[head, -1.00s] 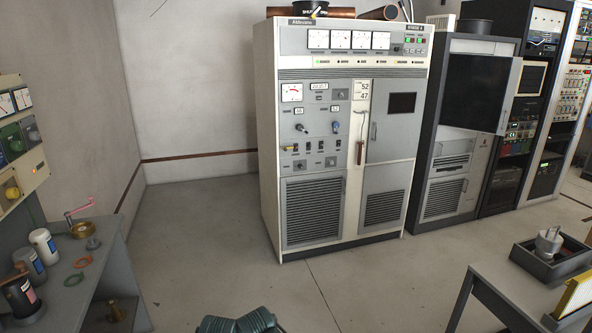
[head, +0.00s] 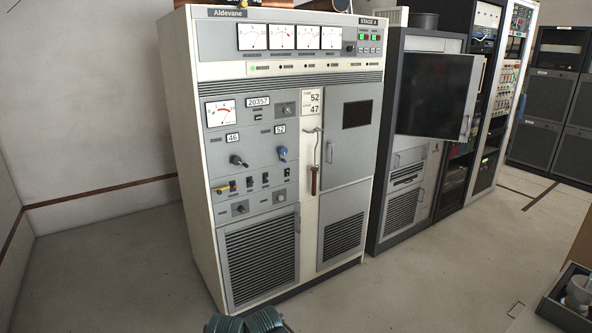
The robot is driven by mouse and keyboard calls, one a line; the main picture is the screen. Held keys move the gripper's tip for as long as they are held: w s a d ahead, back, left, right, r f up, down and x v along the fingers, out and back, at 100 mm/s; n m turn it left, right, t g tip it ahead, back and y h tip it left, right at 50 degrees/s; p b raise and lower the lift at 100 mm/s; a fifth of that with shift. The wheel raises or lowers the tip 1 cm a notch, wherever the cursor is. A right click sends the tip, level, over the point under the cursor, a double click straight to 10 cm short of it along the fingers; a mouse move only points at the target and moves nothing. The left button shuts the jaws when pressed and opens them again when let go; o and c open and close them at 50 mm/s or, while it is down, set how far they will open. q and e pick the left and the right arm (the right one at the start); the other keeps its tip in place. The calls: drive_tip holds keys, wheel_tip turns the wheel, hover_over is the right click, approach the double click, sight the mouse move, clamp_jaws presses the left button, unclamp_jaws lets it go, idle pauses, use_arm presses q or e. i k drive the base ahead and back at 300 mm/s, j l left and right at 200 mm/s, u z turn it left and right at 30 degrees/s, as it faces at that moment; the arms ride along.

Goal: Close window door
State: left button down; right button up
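A door with a large dark window pane (head: 437,95) and a light frame hangs on the dark grey rack (head: 385,150) right of centre in the head view. It stands out from the rack front at an angle, so it looks open. Its handle (head: 464,128) is on the right side. A second door with a small dark window (head: 356,114) is on the light Aldevane cabinet (head: 172,90) and looks shut, flush with the front. Neither of my grippers is in view, and both are well away from the doors as far as this view shows.
More tall racks (head: 487,80) stand right of the open door, with dark cabinets (head: 550,95) behind. A dark tray (head: 565,305) with a light part lies at the lower right. The floor (head: 420,285) before the racks is clear.

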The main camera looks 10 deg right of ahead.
sight(438, 91)
drive_tip(key=i+l+z, duration=0.15)
drive_tip(key=i+z, duration=0.25)
drive_tip(key=i, duration=0.3)
drive_tip(key=i+z, duration=0.35)
drive_tip(key=i, duration=0.4)
drive_tip(key=i+j+z, duration=0.4)
drive_tip(key=i, duration=0.3)
drive_tip(key=i+l+z, duration=0.2)
drive_tip(key=i+z, duration=0.2)
drive_tip(key=i, duration=0.15)
drive_tip(key=i+z, duration=0.45)
drive_tip(key=i+j+z, duration=0.15)
drive_tip(key=i+z, duration=0.25)
drive_tip(key=i, duration=0.2)
drive_tip(key=i+l, duration=0.2)
drive_tip(key=i, duration=0.3)
drive_tip(key=i+l+u, duration=0.15)
drive_tip(key=i, duration=0.35)
